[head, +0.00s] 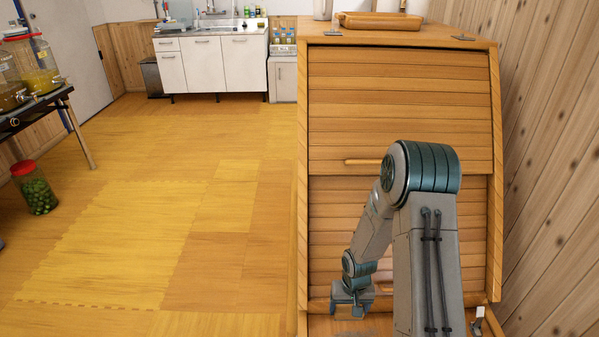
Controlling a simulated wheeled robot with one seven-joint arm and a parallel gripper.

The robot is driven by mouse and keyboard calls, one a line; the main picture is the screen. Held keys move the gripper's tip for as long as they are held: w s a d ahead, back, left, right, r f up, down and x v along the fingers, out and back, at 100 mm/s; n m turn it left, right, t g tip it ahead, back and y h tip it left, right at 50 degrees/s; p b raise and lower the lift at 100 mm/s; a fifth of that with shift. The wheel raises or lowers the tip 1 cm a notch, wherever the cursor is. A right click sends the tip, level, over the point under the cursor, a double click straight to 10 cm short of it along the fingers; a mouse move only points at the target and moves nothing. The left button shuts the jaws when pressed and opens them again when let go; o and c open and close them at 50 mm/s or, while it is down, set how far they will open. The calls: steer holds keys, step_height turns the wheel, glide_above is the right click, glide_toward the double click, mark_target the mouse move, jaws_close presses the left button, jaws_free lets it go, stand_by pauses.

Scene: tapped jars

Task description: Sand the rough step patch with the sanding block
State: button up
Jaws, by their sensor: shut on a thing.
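My gripper (352,298) is low at the foot of a slatted wooden cabinet, just left of its middle, pointing down. It is shut on a small tan block, the sanding block (346,312), of which only a little shows under the fingers. The block is at or just above a wooden step (320,326) at the bottom edge of the picture. I cannot tell whether it touches. A duller, greyish area of the step by the block may be the rough patch; my arm and the picture's edge hide part of it.
The slatted cabinet (400,100) stands close in front, with a wooden tray (380,21) on top. A plank wall (550,150) is close on the right. Open floor (150,220) lies left, with a red-lidded jar (36,190) and a table of tapped jars (38,72).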

step_height(320, 180, down, 13)
steer(key=w+b, duration=0.2)
steer(key=b, duration=2)
steer(key=shift+w+d+f, duration=0.15)
steer(key=shift+d, duration=0.2)
